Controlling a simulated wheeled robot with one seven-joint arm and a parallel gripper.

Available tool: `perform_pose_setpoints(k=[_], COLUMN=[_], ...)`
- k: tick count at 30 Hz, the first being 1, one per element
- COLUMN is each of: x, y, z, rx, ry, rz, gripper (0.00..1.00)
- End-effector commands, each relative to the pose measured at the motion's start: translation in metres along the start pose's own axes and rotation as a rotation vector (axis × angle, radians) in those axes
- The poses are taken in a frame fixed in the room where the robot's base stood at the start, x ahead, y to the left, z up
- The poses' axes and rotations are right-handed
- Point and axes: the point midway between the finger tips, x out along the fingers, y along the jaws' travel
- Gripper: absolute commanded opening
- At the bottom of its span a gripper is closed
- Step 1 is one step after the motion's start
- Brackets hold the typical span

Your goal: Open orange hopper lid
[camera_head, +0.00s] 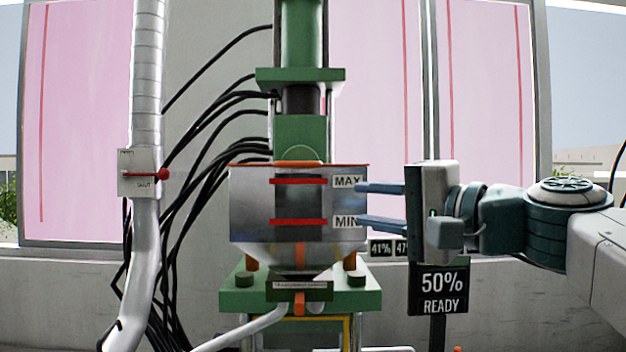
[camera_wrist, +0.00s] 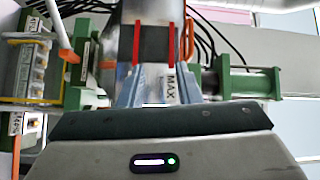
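The hopper (camera_head: 248,205) is a grey metal box with a dark window between two red bars and MAX and MIN labels. Its orange lid (camera_head: 299,164) shows only as a thin, level edge along the top, seen almost edge-on; it lies flat on the rim. My gripper (camera_head: 360,204) is at the hopper's right side, below the lid's level, its two blue-grey fingers apart, one above the other, pointing left with nothing seen between them. In the wrist view the hopper (camera_wrist: 153,42) appears turned sideways, ahead of the fingers. Whether the fingertips touch the hopper cannot be told.
A green press column (camera_head: 300,138) stands directly behind the hopper. A silver pipe (camera_head: 147,90) with a red-handled valve (camera_head: 143,174) runs at left, with black cables beside it. A "50% READY" sign (camera_head: 441,287) stands below my gripper. Space above right of the hopper looks free.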

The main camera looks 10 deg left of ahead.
Motion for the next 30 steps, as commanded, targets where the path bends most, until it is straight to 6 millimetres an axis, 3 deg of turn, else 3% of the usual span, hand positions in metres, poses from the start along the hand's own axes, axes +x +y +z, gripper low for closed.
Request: perform_pose_setpoints(k=[3, 6, 11, 24, 30], x=[0.001, 0.003, 0.022, 0.111, 0.132], y=[-0.029, -0.04, -0.043, -0.053, -0.055], z=[0.001, 0.001, 0.001, 0.003, 0.003], rx=[0.023, 0.032, 0.035, 0.034, 0.031], ry=[-0.013, -0.018, -0.019, -0.02, -0.017], rz=[-0.082, -0.109, -0.11, -0.109, -0.11], gripper=[0.31, 0.31, 0.31, 0.31, 0.31])
